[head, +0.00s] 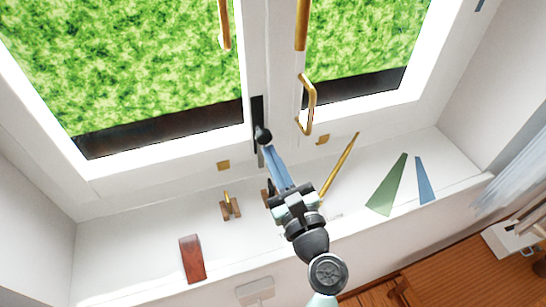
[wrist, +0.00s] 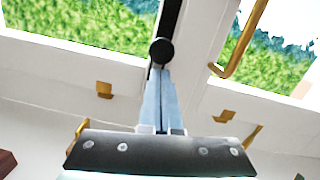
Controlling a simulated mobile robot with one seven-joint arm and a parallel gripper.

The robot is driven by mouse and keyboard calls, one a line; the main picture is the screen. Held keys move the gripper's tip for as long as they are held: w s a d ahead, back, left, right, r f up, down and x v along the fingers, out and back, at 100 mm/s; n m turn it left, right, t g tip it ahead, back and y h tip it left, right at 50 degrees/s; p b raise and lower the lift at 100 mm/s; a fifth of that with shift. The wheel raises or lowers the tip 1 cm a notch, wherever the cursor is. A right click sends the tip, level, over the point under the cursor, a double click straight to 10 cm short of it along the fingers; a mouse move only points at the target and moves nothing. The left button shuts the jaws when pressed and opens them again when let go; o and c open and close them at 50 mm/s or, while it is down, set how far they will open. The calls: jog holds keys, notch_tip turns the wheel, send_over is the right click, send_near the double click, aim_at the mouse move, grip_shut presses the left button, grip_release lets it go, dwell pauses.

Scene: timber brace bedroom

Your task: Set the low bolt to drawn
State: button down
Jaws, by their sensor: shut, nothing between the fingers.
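The low bolt is a black bar on a black plate (head: 257,108) at the bottom of the window's middle post, with a round black knob (head: 263,134). In the wrist view the knob (wrist: 162,51) sits at the lower end of the dark bar (wrist: 171,18). My gripper (head: 266,149) is shut and empty, its blue-grey fingers pointing up at the knob from just below. In the wrist view the fingertips (wrist: 160,72) meet the knob's lower edge; I cannot tell whether they touch it. My fingers hide part of the bolt's lower end.
A brass handle (head: 308,104) hangs right of the post. Small brass plates (head: 223,165) (head: 322,139) sit on the lower frame. The sill holds a wooden hook piece (head: 230,207), a brass stay (head: 340,166), a brown block (head: 192,259), and green (head: 388,187) and blue (head: 425,181) wedges.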

aim_at(268, 137)
jog(key=shift+r+p, duration=1.8)
jog(key=shift+r, duration=0.05)
jog(key=shift+f, duration=0.1)
jog(key=f+b, duration=0.2)
jog(key=f, duration=0.1)
jog(key=f+b, duration=0.1)
jog(key=b, duration=0.1)
jog(key=shift+d+f, duration=0.2)
jog(key=shift+d, duration=0.05)
jog(key=r+b+v, duration=0.1)
jog(key=b+v, duration=0.1)
jog(key=v, duration=0.8)
jog(key=shift+s+f, duration=0.2)
jog(key=shift+f, duration=0.15)
jog(key=shift+d+r, duration=0.1)
jog(key=shift+d, duration=0.05)
